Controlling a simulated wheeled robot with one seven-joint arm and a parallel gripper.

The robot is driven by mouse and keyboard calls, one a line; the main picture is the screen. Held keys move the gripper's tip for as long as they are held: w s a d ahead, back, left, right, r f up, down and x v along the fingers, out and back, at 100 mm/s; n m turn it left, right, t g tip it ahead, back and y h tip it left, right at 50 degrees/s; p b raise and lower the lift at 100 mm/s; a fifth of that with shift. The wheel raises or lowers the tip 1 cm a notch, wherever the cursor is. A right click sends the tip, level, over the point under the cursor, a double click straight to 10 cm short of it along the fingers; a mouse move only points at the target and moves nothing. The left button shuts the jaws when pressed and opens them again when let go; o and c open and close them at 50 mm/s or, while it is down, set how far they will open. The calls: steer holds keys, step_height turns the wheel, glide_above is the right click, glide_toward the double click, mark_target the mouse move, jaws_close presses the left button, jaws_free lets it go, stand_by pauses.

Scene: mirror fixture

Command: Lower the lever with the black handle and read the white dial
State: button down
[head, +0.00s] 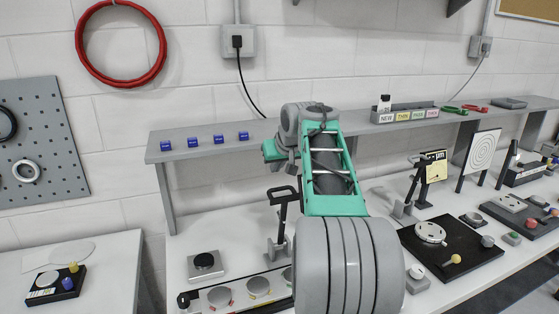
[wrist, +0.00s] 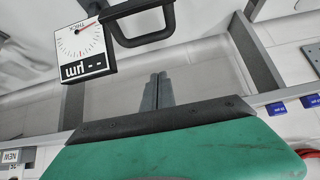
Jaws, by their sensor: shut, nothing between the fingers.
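The black loop handle (wrist: 143,22) of the lever is at the top of the wrist view. In the head view the handle (head: 284,194) stands raised on a grey stand (head: 276,248), left of my arm. The white dial (wrist: 80,43) appears upside down left of the handle in the wrist view; its red needle shows, but its small marks are unreadable. My arm appears to hide this dial in the head view. My gripper (wrist: 157,92) is shut and empty, its fingertips apart from the handle in the picture. The fingertips are not clear in the head view.
A second gauge with a yellow dial (head: 434,168) stands to the right. A shelf (head: 290,134) with several blue blocks runs behind the bench. A tray of discs (head: 235,294), a grey block (head: 205,264) and a black board (head: 475,258) occupy the bench.

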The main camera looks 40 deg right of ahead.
steer(key=f, duration=0.2)
steer(key=s+f+p, duration=0.1)
steer(key=shift+s+a+f, duration=0.1)
steer(key=shift+a+f, duration=0.15)
steer(key=shift+f, duration=0.4)
steer(key=shift+r, duration=0.1)
steer(key=shift+s+b, duration=0.1)
steer(key=shift+b, duration=0.25)
